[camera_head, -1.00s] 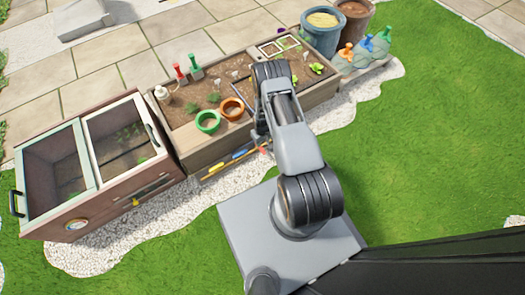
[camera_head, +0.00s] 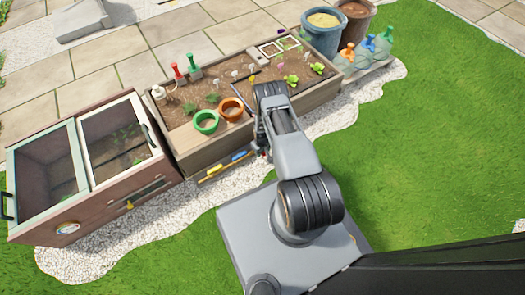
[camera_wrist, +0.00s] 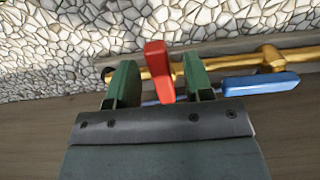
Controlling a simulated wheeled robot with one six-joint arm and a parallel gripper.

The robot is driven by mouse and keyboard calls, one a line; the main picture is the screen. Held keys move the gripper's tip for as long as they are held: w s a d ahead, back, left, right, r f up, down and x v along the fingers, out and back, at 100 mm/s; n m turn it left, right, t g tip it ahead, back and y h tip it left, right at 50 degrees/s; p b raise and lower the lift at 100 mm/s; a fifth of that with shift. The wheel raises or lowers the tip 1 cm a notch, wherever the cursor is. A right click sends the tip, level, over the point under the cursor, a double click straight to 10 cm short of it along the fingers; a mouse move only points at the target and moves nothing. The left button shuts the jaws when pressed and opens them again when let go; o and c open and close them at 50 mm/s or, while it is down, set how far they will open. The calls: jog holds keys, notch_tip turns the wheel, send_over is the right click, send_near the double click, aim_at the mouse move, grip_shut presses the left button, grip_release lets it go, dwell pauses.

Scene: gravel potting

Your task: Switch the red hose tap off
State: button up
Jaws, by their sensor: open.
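The red hose tap (camera_wrist: 155,62) is a red lever on a brass pipe (camera_wrist: 222,63). In the wrist view it stands across the pipe, between the two green fingers of my gripper (camera_wrist: 160,75). The gripper is open, with a gap showing on each side of the lever, wider on the right. In the head view my arm largely hides the gripper and the red tap at the planter's front side. A blue tap lever (camera_wrist: 260,84) lies along the pipe just right of the right finger; it also shows in the head view (camera_head: 240,156).
A yellow tap lever (camera_head: 214,169) sits left of the blue one. The wooden planter (camera_head: 208,154) stands behind the pipe. A cold frame (camera_head: 100,203) is at the left. White gravel (camera_head: 150,221) and open lawn (camera_head: 440,140) lie in front and to the right.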

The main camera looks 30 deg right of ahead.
grip_shut()
